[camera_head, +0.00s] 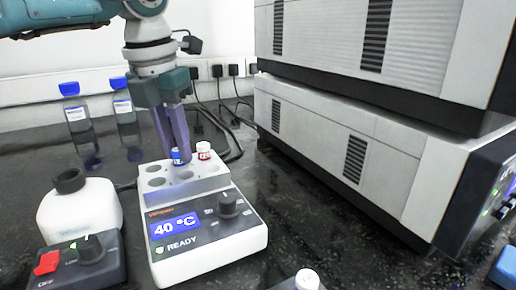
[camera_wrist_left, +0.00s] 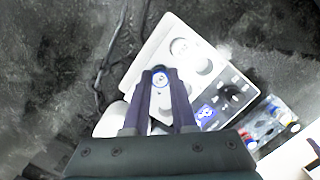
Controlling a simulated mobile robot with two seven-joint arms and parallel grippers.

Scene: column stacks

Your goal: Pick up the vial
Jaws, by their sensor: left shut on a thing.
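A vial with a blue cap (camera_head: 178,155) stands in the block of a white heater (camera_head: 205,258) whose display reads 40 °C and READY. My left gripper (camera_head: 181,158) reaches down from above with its purple fingers shut on this vial. In the left wrist view the blue-ringed cap (camera_wrist_left: 159,79) shows between the fingertips (camera_wrist_left: 160,80). The fingers hide part of the vial, and I cannot tell whether it is lifted at all. A second vial with a red and white cap (camera_head: 203,150) stands just right of it in the block.
A white bottle with a black cap (camera_head: 80,215) stands left of the heater, behind a dark device with a red switch (camera_head: 78,262). Two blue-capped bottles (camera_head: 76,115) stand at the back left. Large stacked grey units (camera_head: 340,130) fill the right. Cables lie behind the heater.

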